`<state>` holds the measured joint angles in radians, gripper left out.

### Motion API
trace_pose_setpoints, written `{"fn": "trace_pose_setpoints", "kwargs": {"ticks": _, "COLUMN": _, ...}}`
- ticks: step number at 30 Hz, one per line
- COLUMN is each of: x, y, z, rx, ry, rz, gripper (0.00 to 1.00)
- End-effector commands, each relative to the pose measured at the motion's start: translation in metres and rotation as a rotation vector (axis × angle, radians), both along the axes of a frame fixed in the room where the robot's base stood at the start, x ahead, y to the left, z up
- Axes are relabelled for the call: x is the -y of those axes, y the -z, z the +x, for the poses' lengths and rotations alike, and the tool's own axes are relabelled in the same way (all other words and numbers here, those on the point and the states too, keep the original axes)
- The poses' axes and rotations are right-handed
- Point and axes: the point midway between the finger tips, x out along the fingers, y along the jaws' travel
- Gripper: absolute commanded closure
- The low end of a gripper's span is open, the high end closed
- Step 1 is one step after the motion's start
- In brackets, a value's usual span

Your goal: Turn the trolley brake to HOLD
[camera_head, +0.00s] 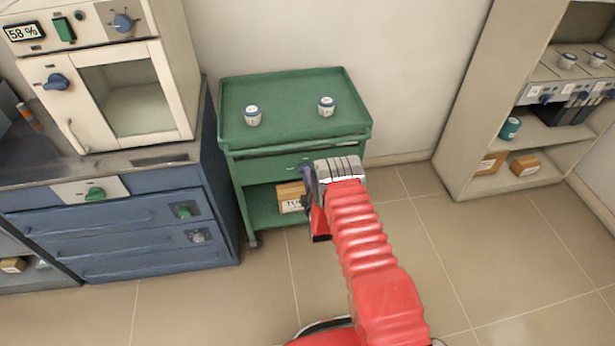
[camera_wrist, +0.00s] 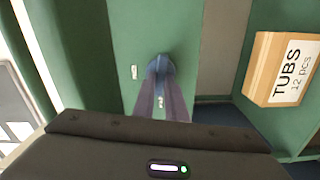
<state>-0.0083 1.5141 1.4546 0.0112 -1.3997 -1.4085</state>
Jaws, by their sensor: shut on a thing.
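The green trolley (camera_head: 290,148) stands against the wall, right of the blue cabinet. My gripper (camera_head: 308,178) is at its front panel, just below the top tray. In the wrist view my gripper's two fingers (camera_wrist: 160,90) reach to a blue brake knob (camera_wrist: 161,64) on the green panel and are shut on it. Two small pale labels sit by the knob, one beside it (camera_wrist: 134,72) and one between the fingers (camera_wrist: 160,102). Their text is too small to read. Which label the knob points at cannot be told. In the head view my wrist covers part of the panel.
Two white tubs (camera_head: 253,116) (camera_head: 326,107) stand on the trolley top. A cardboard TUBS box (camera_head: 291,197) is on its lower shelf, close to my gripper in the wrist view. A furnace (camera_head: 110,90) sits at left, a shelf unit (camera_head: 455,130) at right. The floor between is clear.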

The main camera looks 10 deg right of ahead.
Motion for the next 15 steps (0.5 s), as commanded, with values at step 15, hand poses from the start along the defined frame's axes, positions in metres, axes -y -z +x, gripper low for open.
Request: {"fn": "trace_pose_setpoints", "kwargs": {"ticks": 15, "x": -0.0066, "y": 0.0039, "z": -0.0009, "rx": -0.006, "ry": -0.014, "rz": -0.181, "gripper": 1.00}}
